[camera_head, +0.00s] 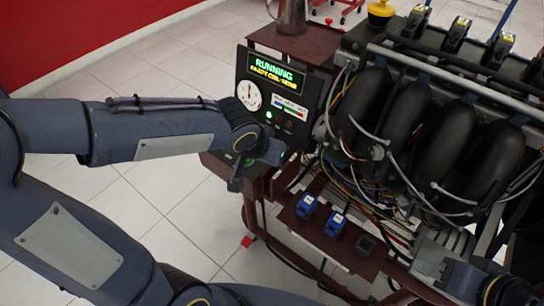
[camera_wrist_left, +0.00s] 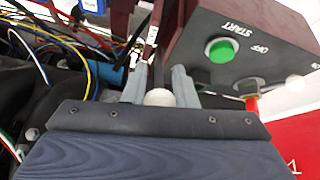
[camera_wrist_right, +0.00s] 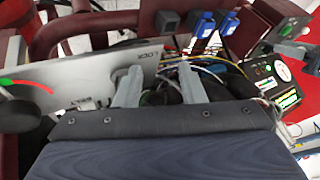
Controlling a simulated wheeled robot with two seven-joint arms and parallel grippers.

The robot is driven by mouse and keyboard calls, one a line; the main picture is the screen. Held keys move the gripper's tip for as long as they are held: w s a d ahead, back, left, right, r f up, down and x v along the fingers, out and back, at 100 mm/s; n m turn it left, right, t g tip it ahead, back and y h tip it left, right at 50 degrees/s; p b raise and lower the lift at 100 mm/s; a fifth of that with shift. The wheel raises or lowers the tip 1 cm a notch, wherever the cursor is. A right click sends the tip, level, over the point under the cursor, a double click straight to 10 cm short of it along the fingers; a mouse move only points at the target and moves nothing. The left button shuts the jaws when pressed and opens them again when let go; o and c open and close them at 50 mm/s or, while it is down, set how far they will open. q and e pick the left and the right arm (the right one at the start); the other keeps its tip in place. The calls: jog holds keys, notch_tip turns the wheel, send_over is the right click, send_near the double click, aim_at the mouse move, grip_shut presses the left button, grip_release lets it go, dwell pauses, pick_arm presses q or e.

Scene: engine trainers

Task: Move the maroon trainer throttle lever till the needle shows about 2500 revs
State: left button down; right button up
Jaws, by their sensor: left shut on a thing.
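The maroon trainer's panel (camera_head: 312,92) stands at top centre in the head view. Its green display reads RUNNING, and the white dial (camera_head: 249,95) is too small to read exactly. My left gripper (camera_head: 258,167) is at the panel's lower front. In the left wrist view a pale round knob (camera_wrist_left: 160,97) on a dark lever sits between its fingers, which are shut on it. My arm hides this lever in the head view. My right gripper (camera_head: 430,260) is low at the right. In the right wrist view its fingers (camera_wrist_right: 158,82) are apart, beside a grey plate lettered LOCK (camera_wrist_right: 85,80).
The engine with black intake pipes (camera_head: 400,120) fills the right side, with loose wires along its front. Blue switches (camera_head: 306,206) sit on the front rail. A green START button (camera_wrist_left: 221,50) and a red part (camera_wrist_left: 252,104) are close to my left gripper. White floor lies left.

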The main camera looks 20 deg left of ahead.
pick_arm(q)
jog(key=shift+s+a+f, duration=0.2)
jog(key=shift+s+f, duration=0.2)
jog(key=shift+s, duration=0.05)
jog(key=c, duration=1.2)
grip_release()
jog(key=shift+w, duration=0.1)
jog(key=shift+r, duration=0.1)
jog(key=shift+r, duration=0.1)
jog(key=shift+r, duration=0.35)
jog(key=d+p+v, duration=0.1)
jog(key=p+v, duration=0.1)
jog(key=v, duration=0.5)
jog(key=shift+a+p, duration=0.35)
jog(key=shift+a, duration=0.15)
